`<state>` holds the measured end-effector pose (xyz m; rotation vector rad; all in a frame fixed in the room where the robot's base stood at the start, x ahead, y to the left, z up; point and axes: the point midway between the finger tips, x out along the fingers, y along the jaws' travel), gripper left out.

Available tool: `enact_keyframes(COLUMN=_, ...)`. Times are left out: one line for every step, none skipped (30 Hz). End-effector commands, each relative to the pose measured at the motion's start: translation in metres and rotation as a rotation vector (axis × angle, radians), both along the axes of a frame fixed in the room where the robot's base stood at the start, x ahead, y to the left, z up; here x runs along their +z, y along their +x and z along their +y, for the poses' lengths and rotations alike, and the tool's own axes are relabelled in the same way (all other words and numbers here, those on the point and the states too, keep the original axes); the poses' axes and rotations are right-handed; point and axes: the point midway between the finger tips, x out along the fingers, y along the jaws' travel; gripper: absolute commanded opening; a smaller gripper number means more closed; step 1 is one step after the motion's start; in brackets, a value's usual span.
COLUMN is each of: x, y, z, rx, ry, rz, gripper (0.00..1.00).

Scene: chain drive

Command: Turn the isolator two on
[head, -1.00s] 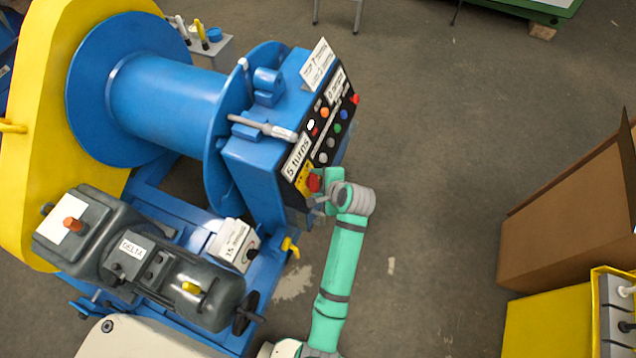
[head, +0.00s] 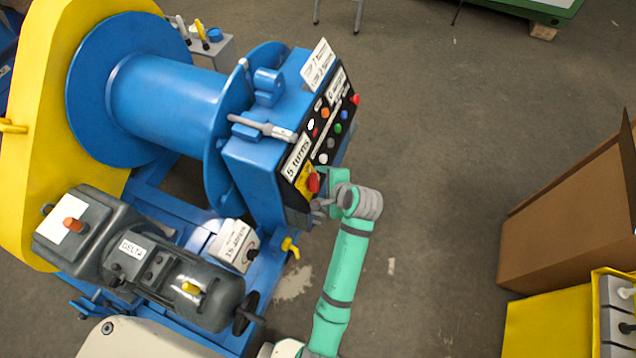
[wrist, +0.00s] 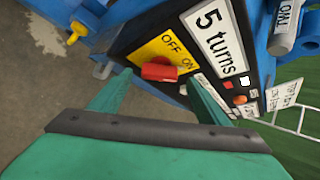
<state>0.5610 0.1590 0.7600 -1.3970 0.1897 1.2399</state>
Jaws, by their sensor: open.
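The isolator's red knob (head: 313,183) sits on a yellow plate at the near lower end of the black control panel (head: 343,128). In the wrist view the knob (wrist: 158,72) stands out from the yellow plate (wrist: 168,47), which reads OFF at upper left and ON at right. I cannot tell which mark the knob is set to. My gripper (head: 319,207) is beside the panel's lower end. In the wrist view its two fingers (wrist: 159,84) are spread apart, one to each side of the knob, and hold nothing. Whether they touch it is unclear.
A "5 turns" label (wrist: 212,38) and several coloured buttons lie along the panel. A grey cylinder marked TWO (wrist: 287,22) is at the wrist view's upper right. A yellow-handled valve (head: 290,247) is low beside the machine. Open floor lies right, before a cardboard box (head: 560,225).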

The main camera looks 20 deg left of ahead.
Motion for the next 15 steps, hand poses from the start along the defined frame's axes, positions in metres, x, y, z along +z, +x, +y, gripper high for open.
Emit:
enact_keyframes(x=0.008, y=-0.004, z=-0.006, rx=-0.003, ry=0.001, rz=-0.002, gripper=0.7)
enact_keyframes(x=0.012, y=-0.006, z=-0.009, rx=-0.002, ry=0.0, rz=-0.003, gripper=0.7)
enact_keyframes(x=0.018, y=-0.01, z=-0.012, rx=0.0, ry=0.0, rz=-0.002, gripper=0.7)
enact_keyframes(x=0.022, y=-0.012, z=-0.014, rx=0.001, ry=0.0, rz=-0.003, gripper=0.7)
enact_keyframes(x=0.027, y=-0.015, z=-0.017, rx=0.002, ry=0.001, rz=-0.002, gripper=0.7)
enact_keyframes(x=0.032, y=-0.018, z=-0.021, rx=0.002, ry=0.001, rz=-0.002, gripper=0.7)
enact_keyframes(x=0.035, y=-0.02, z=-0.023, rx=0.003, ry=0.0, rz=-0.002, gripper=0.7)
enact_keyframes(x=0.038, y=-0.022, z=-0.025, rx=0.004, ry=0.0, rz=-0.002, gripper=0.7)
enact_keyframes(x=0.043, y=-0.024, z=-0.027, rx=0.004, ry=0.0, rz=-0.002, gripper=0.7)
enact_keyframes(x=0.045, y=-0.026, z=-0.029, rx=0.006, ry=0.0, rz=-0.002, gripper=0.7)
enact_keyframes(x=0.048, y=-0.027, z=-0.03, rx=0.006, ry=0.001, rz=-0.002, gripper=0.7)
enact_keyframes(x=0.05, y=-0.029, z=-0.032, rx=0.008, ry=0.001, rz=-0.001, gripper=0.7)
enact_keyframes(x=0.052, y=-0.03, z=-0.033, rx=0.008, ry=0.001, rz=-0.001, gripper=0.7)
enact_keyframes(x=0.054, y=-0.031, z=-0.034, rx=0.008, ry=0.001, rz=-0.001, gripper=0.7)
enact_keyframes(x=0.055, y=-0.032, z=-0.035, rx=0.007, ry=0.001, rz=0.0, gripper=0.7)
